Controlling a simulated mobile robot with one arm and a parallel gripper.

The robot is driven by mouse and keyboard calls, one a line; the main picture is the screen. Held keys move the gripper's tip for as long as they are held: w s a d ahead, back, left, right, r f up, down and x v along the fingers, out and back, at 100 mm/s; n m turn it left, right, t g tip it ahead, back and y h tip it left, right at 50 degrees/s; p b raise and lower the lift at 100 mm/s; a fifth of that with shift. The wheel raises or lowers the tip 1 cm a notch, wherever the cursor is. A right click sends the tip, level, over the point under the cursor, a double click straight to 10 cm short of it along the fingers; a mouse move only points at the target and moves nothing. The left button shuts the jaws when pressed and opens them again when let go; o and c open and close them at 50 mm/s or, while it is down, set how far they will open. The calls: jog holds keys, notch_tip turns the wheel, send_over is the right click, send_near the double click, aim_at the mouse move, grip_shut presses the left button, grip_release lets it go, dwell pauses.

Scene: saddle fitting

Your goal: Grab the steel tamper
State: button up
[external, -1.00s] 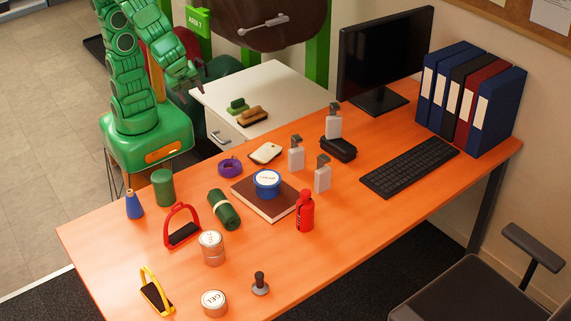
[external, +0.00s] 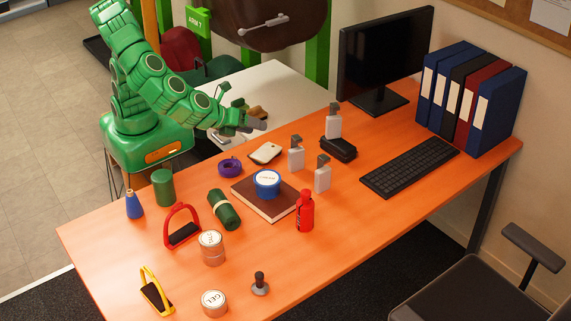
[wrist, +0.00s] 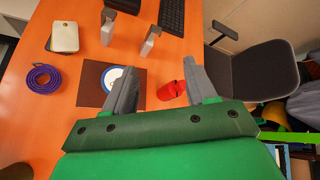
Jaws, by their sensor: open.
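The steel tamper (external: 260,289) stands upright on the orange desk near its front edge, with a grey base and a black handle. It is right of a silver gel tin (external: 214,303). My gripper (external: 259,124) is open and empty, high over the back edge of the desk, far from the tamper. In the wrist view, my gripper's two grey fingers (wrist: 160,80) are spread apart. I cannot make out the tamper in the wrist view.
A red bottle (external: 305,212), a brown book (external: 284,207) with a blue tub (external: 267,184), a green roll (external: 224,209) and a second tin (external: 212,248) stand between. Red (external: 182,232) and yellow (external: 155,291) stirrups lie left. Bare desk surrounds the tamper's right side.

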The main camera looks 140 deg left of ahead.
jog(key=w+d+f+m+t, duration=0.2)
jog(key=w+d+f+m, duration=0.15)
jog(key=w, duration=0.35)
jog(key=w+d+f+m+t, duration=0.2)
jog(key=w+d+f+m, duration=0.15)
jog(key=w, duration=0.35)
jog(key=w+d+f+m+t+h, duration=0.1)
jog(key=w+d+f+m+t, duration=0.1)
jog(key=w+d+f+m, duration=0.35)
jog(key=w+d+f+m+t+h, duration=0.1)
jog(key=w+d+f+m+t, duration=0.2)
jog(key=d+f, duration=0.5)
send_near(264, 283)
jog(key=shift+w+a+g, duration=0.4)
jog(key=shift+w+a, duration=0.6)
jog(key=shift+w, duration=0.2)
jog(key=shift+w+a+f, duration=0.1)
jog(key=shift+f, duration=0.15)
jog(key=shift+x, duration=3.55)
jog(key=shift+w, duration=0.1)
grip_shut()
